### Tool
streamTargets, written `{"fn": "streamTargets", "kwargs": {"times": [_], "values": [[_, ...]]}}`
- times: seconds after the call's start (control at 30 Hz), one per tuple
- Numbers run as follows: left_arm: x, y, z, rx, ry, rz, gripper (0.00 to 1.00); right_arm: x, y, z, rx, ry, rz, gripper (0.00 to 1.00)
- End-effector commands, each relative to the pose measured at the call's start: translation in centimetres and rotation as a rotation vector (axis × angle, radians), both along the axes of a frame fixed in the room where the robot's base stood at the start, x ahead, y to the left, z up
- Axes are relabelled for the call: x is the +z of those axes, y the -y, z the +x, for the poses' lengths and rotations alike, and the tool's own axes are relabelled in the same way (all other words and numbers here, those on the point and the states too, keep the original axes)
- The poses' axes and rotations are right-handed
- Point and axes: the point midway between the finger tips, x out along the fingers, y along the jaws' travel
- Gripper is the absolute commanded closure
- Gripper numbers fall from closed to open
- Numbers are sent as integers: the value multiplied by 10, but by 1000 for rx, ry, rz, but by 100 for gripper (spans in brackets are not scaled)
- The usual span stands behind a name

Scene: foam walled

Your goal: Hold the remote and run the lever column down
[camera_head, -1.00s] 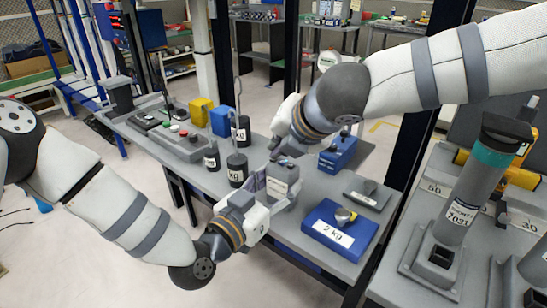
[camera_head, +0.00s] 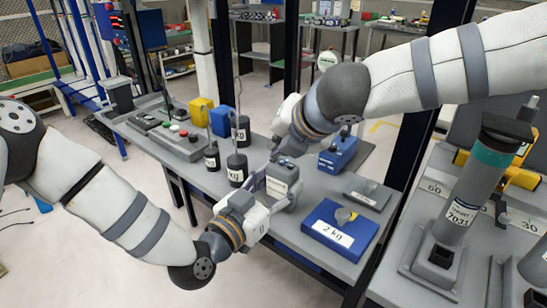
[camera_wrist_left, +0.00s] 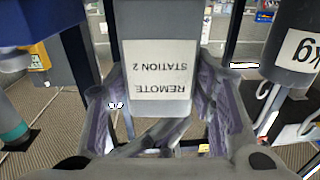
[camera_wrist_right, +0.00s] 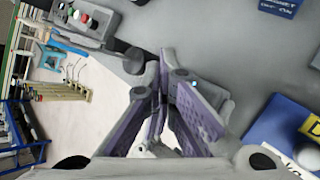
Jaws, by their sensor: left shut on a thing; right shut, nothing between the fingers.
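The remote (camera_head: 281,180) is a grey box with a white label. In the left wrist view its label reads "REMOTE STATION 2" (camera_wrist_left: 158,70), upside down. My left gripper (camera_head: 262,188) is shut on it, with fingers on both sides of the box (camera_wrist_left: 158,110). My right gripper (camera_head: 280,154) is shut and empty just above the remote; whether they touch is unclear. Its closed fingers show in the right wrist view (camera_wrist_right: 157,85). A grey column (camera_head: 468,195) with a teal band and the tag "7031" stands at the right; I cannot tell whether this is the lever column.
The grey bench holds a blue 2 kg box (camera_head: 340,230), a smaller blue box (camera_head: 340,153), dark kg weights (camera_head: 237,168) and a control box with buttons (camera_head: 172,140). A dark post (camera_head: 405,165) stands between the bench and the column's station. Open floor lies at the lower left.

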Motion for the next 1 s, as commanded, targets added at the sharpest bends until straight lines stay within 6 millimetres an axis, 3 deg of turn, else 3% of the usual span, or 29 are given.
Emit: {"fn": "streamTargets", "kwargs": {"times": [0.63, 1.0], "values": [[0, 0, 0, 0, 0, 0, 82, 17, 0, 0, -1, 1, 0, 100], [0, 0, 0, 0, 0, 0, 82, 53, 0, 1, -4, 2, 2, 100]]}}
